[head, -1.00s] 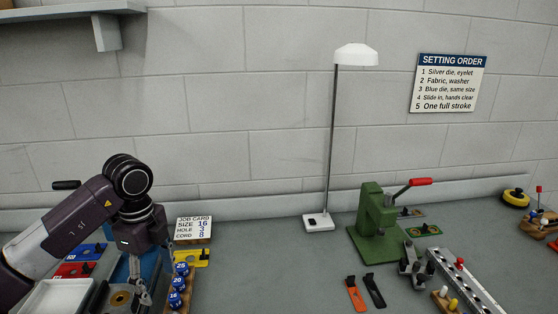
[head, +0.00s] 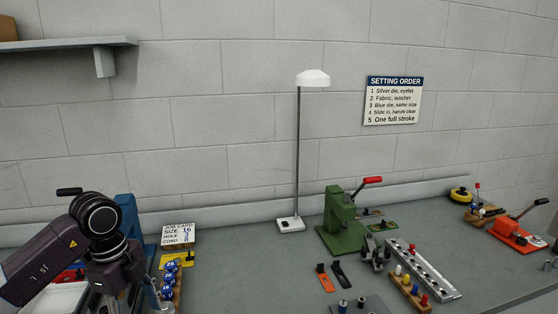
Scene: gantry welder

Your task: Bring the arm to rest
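My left arm comes in from the left, dark purple and grey, with its wrist over the left end of the grey bench. My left gripper (head: 125,300) points down beside the rack of blue numbered dies. Its fingertips are cut off by the bottom edge, so I cannot tell whether it is open or shut, or whether it holds anything. My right gripper is not in view.
Near the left arm are a job card (head: 180,234), a blue upright (head: 130,217), a white tray (head: 58,297) and blue dies (head: 170,279). A lamp (head: 291,224), green press (head: 343,220), slotted rail (head: 422,268) and orange tool (head: 516,236) stand rightward.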

